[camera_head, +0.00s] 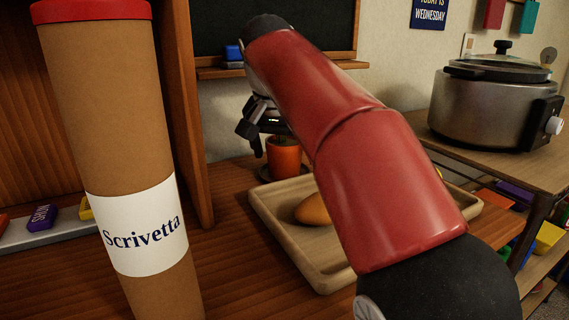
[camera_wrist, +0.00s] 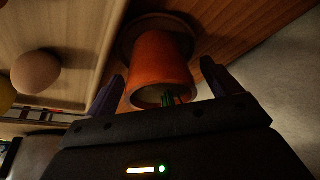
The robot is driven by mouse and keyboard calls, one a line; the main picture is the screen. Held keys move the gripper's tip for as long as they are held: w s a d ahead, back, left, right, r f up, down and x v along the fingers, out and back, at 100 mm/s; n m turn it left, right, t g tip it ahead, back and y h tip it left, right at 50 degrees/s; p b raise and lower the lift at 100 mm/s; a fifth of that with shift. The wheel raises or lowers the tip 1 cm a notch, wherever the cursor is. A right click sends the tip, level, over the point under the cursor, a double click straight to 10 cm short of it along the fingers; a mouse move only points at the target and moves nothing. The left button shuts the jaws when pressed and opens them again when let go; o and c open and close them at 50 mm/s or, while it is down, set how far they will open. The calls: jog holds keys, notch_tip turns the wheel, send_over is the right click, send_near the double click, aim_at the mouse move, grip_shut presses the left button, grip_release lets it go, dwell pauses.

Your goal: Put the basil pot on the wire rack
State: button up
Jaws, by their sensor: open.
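The basil pot is an orange-brown pot (camera_head: 284,158) standing on a dark saucer (camera_head: 265,172) on the wooden table, behind the tray's far left corner. In the wrist view the pot (camera_wrist: 160,65) appears upside down, with a little green at its mouth. My gripper (camera_head: 254,133) is open, at the pot's upper left in the head view. In the wrist view its fingers (camera_wrist: 162,82) are on either side of the pot, with a gap visible on each side. I cannot make out a wire rack in either view.
A wooden tray (camera_head: 271,228) holding a brown rounded object (camera_head: 313,210) lies beside the pot, partly hidden by my arm. A tall cardboard tube (camera_head: 115,90) with a red lid stands at front left. A slow cooker (camera_head: 487,105) stands on a table at right.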

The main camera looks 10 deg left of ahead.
jog(key=shift+c, duration=0.4)
jog(key=c, duration=1.3)
